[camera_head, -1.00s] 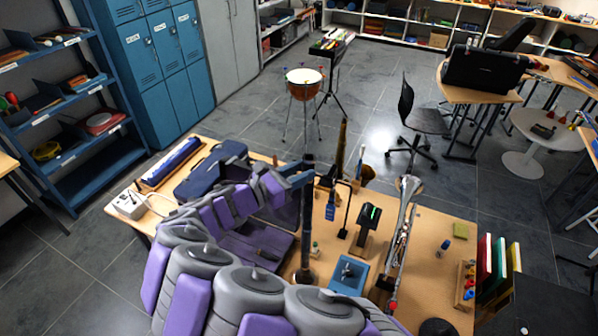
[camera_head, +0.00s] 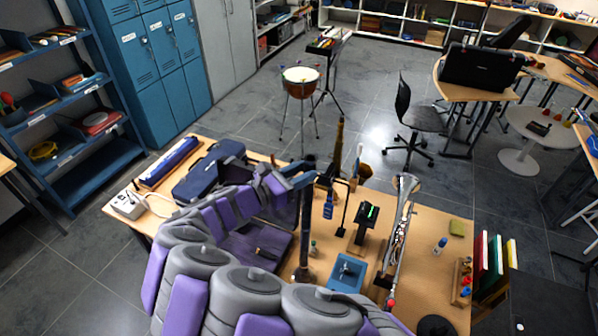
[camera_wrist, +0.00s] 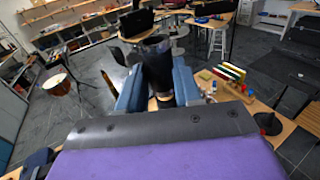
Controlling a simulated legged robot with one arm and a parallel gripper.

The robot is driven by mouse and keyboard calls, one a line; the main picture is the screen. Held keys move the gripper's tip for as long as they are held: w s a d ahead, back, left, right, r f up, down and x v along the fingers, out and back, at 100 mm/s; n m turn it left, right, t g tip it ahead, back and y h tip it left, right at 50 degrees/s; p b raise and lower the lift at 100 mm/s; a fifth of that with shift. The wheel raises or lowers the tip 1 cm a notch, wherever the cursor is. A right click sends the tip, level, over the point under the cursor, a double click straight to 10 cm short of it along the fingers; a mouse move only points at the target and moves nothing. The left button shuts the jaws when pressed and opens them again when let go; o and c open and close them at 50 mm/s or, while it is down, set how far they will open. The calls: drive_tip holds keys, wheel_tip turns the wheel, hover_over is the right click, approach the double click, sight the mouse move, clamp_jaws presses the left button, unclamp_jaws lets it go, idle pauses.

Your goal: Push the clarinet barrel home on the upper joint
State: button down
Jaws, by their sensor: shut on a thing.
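The clarinet upper joint (camera_head: 306,225) is a dark tube standing upright on the bench, its foot in a dark round base (camera_head: 304,274). My gripper (camera_head: 308,179) is at the top of this tube, and its blue fingers are shut on the barrel (camera_head: 309,160). In the wrist view the two fingers of my gripper (camera_wrist: 158,85) press on the sides of the dark, round barrel (camera_wrist: 156,62). The barrel looks in line with the joint. The seam between them is hidden by the fingers, so I cannot tell whether a gap is left.
A trumpet (camera_head: 401,235), a small dark device with a green display (camera_head: 367,222) and a blue tray (camera_head: 347,273) stand right of the joint. A blue case (camera_head: 208,172) lies farther back.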

drive_tip(key=shift+d+f, duration=0.1)
drive_tip(key=shift+f, duration=0.35)
idle(0.5)
drive_tip(key=shift+f, duration=0.15)
drive_tip(key=shift+s+f, duration=0.15)
drive_tip(key=shift+f, duration=0.05)
idle(0.4)
drive_tip(key=c, duration=1.2)
unclamp_jaws()
drive_tip(key=shift+o, duration=1.4)
drive_tip(key=shift+w, duration=0.2)
drive_tip(key=shift+o, duration=1.2)
drive_tip(key=shift+s, duration=0.1)
drive_tip(key=shift+c, duration=0.3)
drive_tip(key=shift+r, duration=0.1)
